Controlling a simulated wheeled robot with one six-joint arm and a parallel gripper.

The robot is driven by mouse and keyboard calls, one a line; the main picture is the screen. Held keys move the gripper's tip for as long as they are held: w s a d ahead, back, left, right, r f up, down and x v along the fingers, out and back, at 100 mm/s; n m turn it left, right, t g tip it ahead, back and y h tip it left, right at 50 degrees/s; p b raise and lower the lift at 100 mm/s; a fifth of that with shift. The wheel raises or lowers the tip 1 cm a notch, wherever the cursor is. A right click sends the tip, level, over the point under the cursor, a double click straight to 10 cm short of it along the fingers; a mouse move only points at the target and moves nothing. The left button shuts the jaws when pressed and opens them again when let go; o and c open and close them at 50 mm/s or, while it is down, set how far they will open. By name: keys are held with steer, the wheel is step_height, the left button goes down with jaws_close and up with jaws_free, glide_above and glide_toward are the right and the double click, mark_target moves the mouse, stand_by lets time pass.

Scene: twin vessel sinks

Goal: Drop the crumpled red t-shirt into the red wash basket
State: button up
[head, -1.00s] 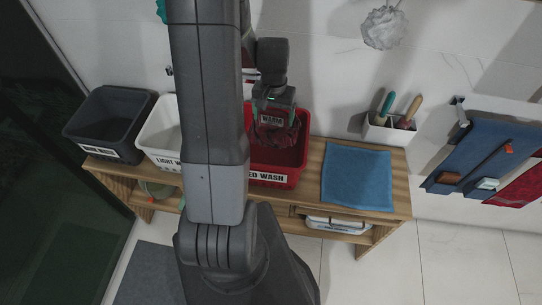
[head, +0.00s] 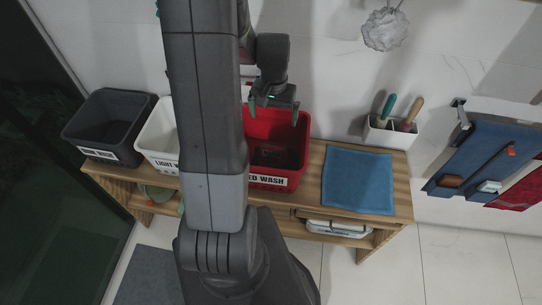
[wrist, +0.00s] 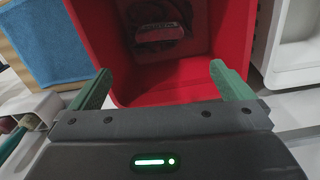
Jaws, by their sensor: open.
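The red wash basket (head: 299,145) stands on the wooden bench, its label partly hidden behind my arm. In the wrist view the basket (wrist: 228,32) opens below my fingers. The crumpled red t-shirt (wrist: 155,24), dark with a pale printed patch, lies at the bottom of the basket, apart from my gripper. It shows faintly in the head view (head: 270,153). My gripper (head: 273,110) is open and empty above the back part of the basket. Its two green fingers stand wide apart in the wrist view (wrist: 159,75).
A white basket (head: 156,138) and a dark grey basket (head: 100,128) stand to the left. A blue cloth (head: 357,180) lies on the bench (head: 314,165) to the right, with a white holder of brushes (head: 390,132) behind it. A pouf (head: 384,30) hangs above.

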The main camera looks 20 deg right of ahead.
step_height(320, 180, up, 11)
steer(key=shift+r, duration=0.15)
stand_by(0.5)
step_height(320, 180, down, 10)
steer(key=p, duration=0.2)
steer(key=shift+p, duration=0.4)
stand_by(0.4)
steer(key=shift+f, duration=0.2)
